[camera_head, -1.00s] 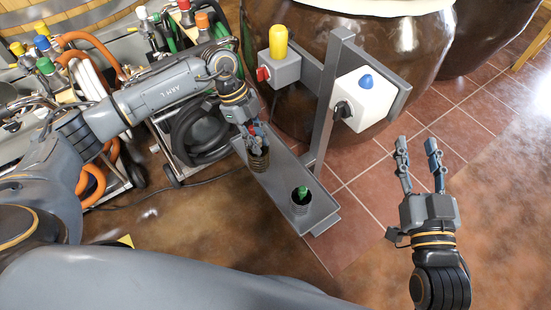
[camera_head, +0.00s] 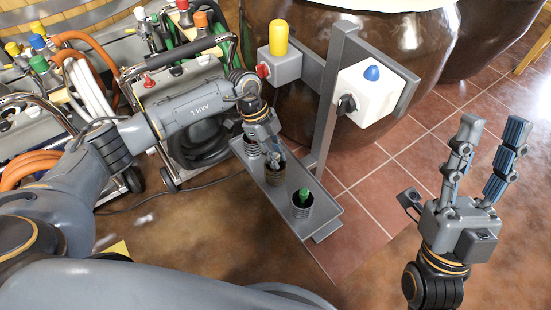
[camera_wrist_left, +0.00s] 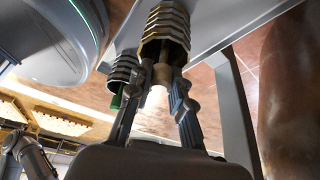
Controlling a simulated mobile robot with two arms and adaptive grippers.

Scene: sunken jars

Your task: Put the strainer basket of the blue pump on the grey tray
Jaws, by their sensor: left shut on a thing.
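The grey tray (camera_head: 325,226) is a long shelf at the foot of a grey post. My left gripper (camera_head: 276,156) is over its middle, shut on the handle of a dark ribbed strainer basket (camera_head: 275,173). In the left wrist view the gripper (camera_wrist_left: 160,82) has its fingers either side of this handle, below the ribbed basket (camera_wrist_left: 166,28). The handle's colour is unclear, and I cannot tell whether the basket touches the tray. A basket with a green handle (camera_head: 302,207) stands at the tray's near end. Another basket (camera_head: 251,148) is behind my gripper. My right gripper (camera_head: 490,132) is open and empty.
Wheeled pumps with coloured caps and hoses, one cap blue (camera_head: 38,41), crowd the left. The post (camera_head: 330,105) carries a yellow-knobbed box (camera_head: 281,66) and a white box with a blue knob (camera_head: 365,97). Large brown jars stand behind. The tiled floor at right is free.

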